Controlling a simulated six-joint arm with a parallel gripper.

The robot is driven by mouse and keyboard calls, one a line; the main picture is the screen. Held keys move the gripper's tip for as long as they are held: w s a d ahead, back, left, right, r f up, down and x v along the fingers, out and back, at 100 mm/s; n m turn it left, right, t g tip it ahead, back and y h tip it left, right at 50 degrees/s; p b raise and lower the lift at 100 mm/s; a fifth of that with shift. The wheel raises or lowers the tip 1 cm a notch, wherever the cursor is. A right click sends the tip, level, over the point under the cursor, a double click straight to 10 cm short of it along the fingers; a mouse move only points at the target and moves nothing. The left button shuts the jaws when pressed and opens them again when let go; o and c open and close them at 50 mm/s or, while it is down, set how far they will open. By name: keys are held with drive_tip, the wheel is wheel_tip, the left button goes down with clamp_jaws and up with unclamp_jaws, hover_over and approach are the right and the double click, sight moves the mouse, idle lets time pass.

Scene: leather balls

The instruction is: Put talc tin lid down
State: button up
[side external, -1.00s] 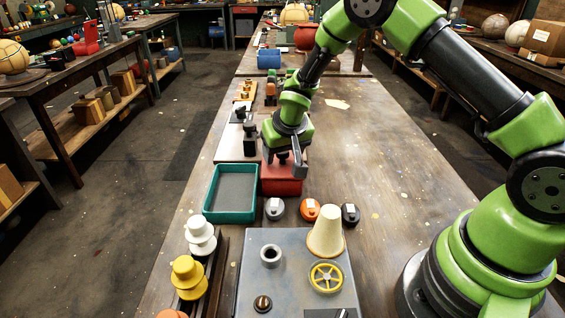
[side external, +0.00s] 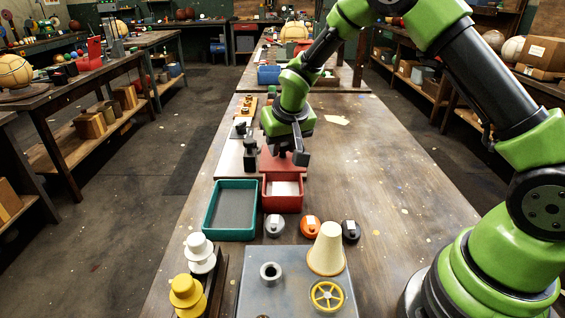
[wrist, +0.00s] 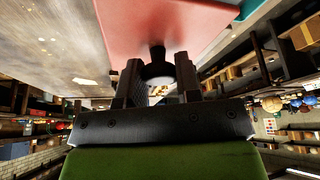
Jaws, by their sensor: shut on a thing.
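The red talc tin (side external: 283,207) stands open on the bench, with white showing inside. Its flat red lid (side external: 271,164) is off the tin, just behind and above it in the side view. My gripper (side external: 283,154) is over the lid. In the wrist view, my gripper (wrist: 157,72) is shut on the dark knob of the lid, and the lid's pinkish-red plate (wrist: 165,25) fills the top. The lid appears roughly level. Its gap above the bench is hard to judge.
A teal tray (side external: 206,212) stands left of the tin. Grey (side external: 274,226), orange (side external: 310,226) and black (side external: 350,231) round pieces sit in front, near a cream cone (side external: 327,252) and a grey plate (side external: 258,300). The bench to the right (side external: 400,200) is clear.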

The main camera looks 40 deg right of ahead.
sight(286, 160)
wheel_tip(286, 160, up, 3)
drive_tip(key=shift+s+a+r+n, duration=0.15)
drive_tip(key=shift+s+a+r, duration=0.05)
drive_tip(key=shift+s+r, duration=0.2)
drive_tip(key=shift+s+a+r+n, duration=0.15)
drive_tip(key=shift+s+r, duration=0.15)
drive_tip(key=shift+s, duration=0.15)
drive_tip(key=s+a+n+y, duration=0.2)
drive_tip(key=s+n, duration=0.1)
drive_tip(key=s, duration=0.7)
drive_tip(key=w+d+f+m, duration=0.1)
drive_tip(key=d+f, duration=0.2)
drive_tip(key=w+d+f+m+h, duration=0.1)
drive_tip(key=w+d+f, duration=0.1)
drive_tip(key=d+f, duration=0.1)
drive_tip(key=w+d+f+m, duration=0.1)
drive_tip(key=w+d+f, duration=0.1)
drive_tip(key=d, duration=0.3)
drive_tip(key=shift+w+d+f+h, duration=0.15)
drive_tip(key=shift+f+h, duration=0.25)
drive_tip(key=shift+f, duration=0.45)
drive_tip(key=shift+d+f+m, duration=0.3)
drive_tip(key=shift+d+f, duration=0.05)
drive_tip(key=shift+f, duration=1.4)
